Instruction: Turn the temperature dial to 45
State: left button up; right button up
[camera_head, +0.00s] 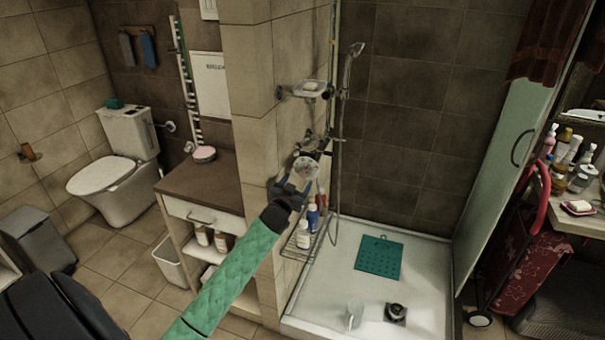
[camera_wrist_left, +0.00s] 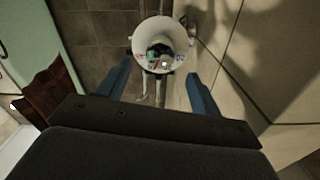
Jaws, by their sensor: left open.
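The temperature dial (camera_head: 306,168) is a round white disc with small coloured marks, near the shower's tiled side wall. In the left wrist view the dial (camera_wrist_left: 160,42) is a white ring with a dark centre and red and teal marks; its numbers are too small to read. My left gripper (camera_head: 292,186) is at the dial's near side in the head view. In the left wrist view its blue fingers (camera_wrist_left: 158,82) are spread wide, with the dial beyond and between their tips. I cannot tell whether they touch it. My right gripper is not in view.
A wire rack with bottles (camera_head: 303,236) hangs below the dial. The shower hose (camera_head: 335,190) hangs close beside the dial. A wooden-topped cabinet (camera_head: 200,182) stands to the left. The shower tray (camera_head: 330,270) holds a teal mat (camera_head: 380,257).

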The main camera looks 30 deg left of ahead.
aim_at(303, 173)
pick_arm(q)
jog(key=p+x, duration=0.1)
jog(key=x, duration=0.3)
jog(key=shift+w+a+r+p, duration=0.1)
jog(key=shift+w+p, duration=0.2)
jog(key=shift+p, duration=0.1)
jog(key=shift+x, duration=0.85)
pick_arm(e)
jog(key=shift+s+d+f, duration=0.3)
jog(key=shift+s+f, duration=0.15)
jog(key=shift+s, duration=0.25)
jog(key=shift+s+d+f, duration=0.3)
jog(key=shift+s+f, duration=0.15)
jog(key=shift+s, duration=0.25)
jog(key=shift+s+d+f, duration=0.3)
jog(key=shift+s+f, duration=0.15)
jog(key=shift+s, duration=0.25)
pick_arm(q)
jog(key=c, duration=1)
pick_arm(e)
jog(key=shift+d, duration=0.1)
